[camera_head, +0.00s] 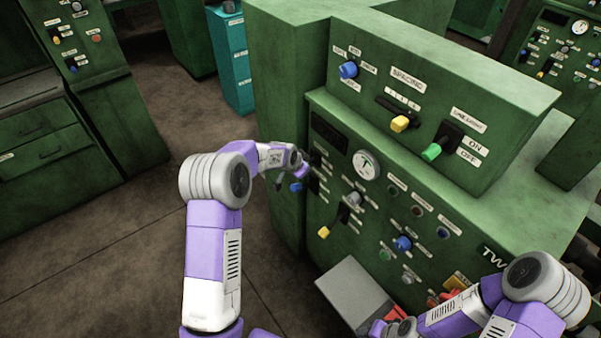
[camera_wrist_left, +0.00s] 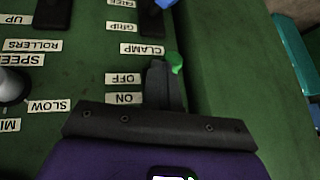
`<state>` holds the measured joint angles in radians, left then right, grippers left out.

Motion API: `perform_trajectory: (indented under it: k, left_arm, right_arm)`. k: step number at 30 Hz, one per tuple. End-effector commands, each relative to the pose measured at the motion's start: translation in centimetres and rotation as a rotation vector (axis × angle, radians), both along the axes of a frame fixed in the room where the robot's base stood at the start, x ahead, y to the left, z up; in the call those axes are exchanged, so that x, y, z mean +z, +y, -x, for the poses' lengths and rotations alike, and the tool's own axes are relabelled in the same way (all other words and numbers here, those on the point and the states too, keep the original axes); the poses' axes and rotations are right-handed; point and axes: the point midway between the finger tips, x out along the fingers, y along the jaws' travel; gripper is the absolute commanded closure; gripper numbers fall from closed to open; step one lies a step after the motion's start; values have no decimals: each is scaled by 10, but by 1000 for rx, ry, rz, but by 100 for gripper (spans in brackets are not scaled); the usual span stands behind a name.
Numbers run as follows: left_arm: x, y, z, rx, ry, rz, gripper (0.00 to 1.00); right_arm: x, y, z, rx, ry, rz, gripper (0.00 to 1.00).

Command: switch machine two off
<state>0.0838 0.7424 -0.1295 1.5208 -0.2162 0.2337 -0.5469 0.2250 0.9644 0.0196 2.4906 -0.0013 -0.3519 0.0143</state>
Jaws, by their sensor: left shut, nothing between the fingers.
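Machine two is the green machine (camera_head: 432,205) with "TW" lettering in the head view. Its upper panel carries a black switch with a green handle (camera_head: 432,152), with ON and OFF labels at its right; its position is hard to tell. My left gripper (camera_head: 303,171) is shut and empty at the left edge of the lower panel. In the left wrist view, its dark front (camera_wrist_left: 160,122) is just below a black lever with a green tip (camera_wrist_left: 174,62), beside upside-down CLAMP, OFF and ON labels. Whether they touch is unclear. My right gripper (camera_head: 392,327) is low at the bottom; its jaws are unclear.
The panels carry a blue knob (camera_head: 348,70), yellow-handled levers (camera_head: 399,124), a gauge (camera_head: 366,165) and several buttons. A grey box (camera_head: 355,290) juts out below. A teal cabinet (camera_head: 234,62) and other green machines stand behind. The floor at left is clear.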

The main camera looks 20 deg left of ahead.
Motion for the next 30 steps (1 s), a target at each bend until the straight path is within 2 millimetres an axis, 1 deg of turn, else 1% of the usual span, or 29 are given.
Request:
perform_trajectory:
  k: [10,19,30]
  left_arm:
    - [3,1,0,2,0,-1,100]
    - [16,1,0,2,0,-1,100]
    - [17,0,1,2,1,-1,100]
  right_arm:
    - [2,0,0,0,0,0,57]
    - [8,0,0,0,0,0,57]
    - [8,0,0,0,0,0,57]
